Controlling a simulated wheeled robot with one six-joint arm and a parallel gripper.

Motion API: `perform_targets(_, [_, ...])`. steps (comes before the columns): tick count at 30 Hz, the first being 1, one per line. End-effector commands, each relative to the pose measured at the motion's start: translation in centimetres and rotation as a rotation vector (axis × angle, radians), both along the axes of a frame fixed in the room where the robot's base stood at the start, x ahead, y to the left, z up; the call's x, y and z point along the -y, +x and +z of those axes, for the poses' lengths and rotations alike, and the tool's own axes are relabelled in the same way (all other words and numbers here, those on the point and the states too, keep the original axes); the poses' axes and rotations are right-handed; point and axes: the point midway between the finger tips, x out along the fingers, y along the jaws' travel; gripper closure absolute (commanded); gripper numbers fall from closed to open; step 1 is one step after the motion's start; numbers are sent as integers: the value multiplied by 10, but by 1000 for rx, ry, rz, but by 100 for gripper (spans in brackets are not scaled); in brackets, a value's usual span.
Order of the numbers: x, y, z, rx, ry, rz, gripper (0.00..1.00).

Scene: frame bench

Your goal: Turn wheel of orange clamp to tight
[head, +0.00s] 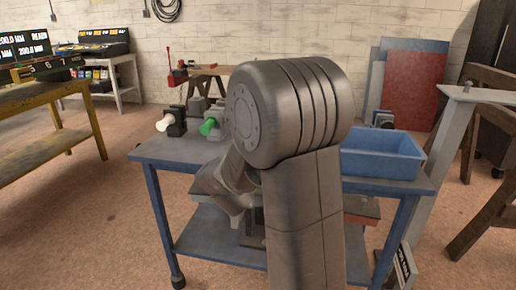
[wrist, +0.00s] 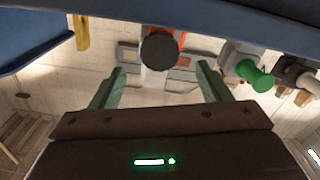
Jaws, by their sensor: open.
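In the wrist view the orange clamp (wrist: 181,38) shows only as bits of orange behind its dark round wheel (wrist: 159,49). The wheel faces the camera at the top centre. My gripper (wrist: 160,68) is open, with one green finger on each side below the wheel in the picture. Nothing is between the fingers, and they look apart from the wheel. How far the wheel is in depth I cannot tell. In the head view my arm hides the orange clamp and my gripper.
A clamp with a green wheel (head: 208,126) and one with a white wheel (head: 165,123) stand at the left of the blue bench (head: 160,152). The green wheel (wrist: 256,77) is close right of my fingers in the wrist view. A blue bin (head: 378,166) sits at the bench's right.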

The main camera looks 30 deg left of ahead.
Motion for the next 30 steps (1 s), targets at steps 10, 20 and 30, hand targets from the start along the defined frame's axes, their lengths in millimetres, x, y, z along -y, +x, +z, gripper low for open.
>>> perform_targets(10, [-13, 56, -1, 0, 0, -2, 30])
perform_targets(20, [-15, 64, 0, 0, 0, 1, 30])
perform_targets(30, [-15, 63, 0, 0, 0, 0, 75])
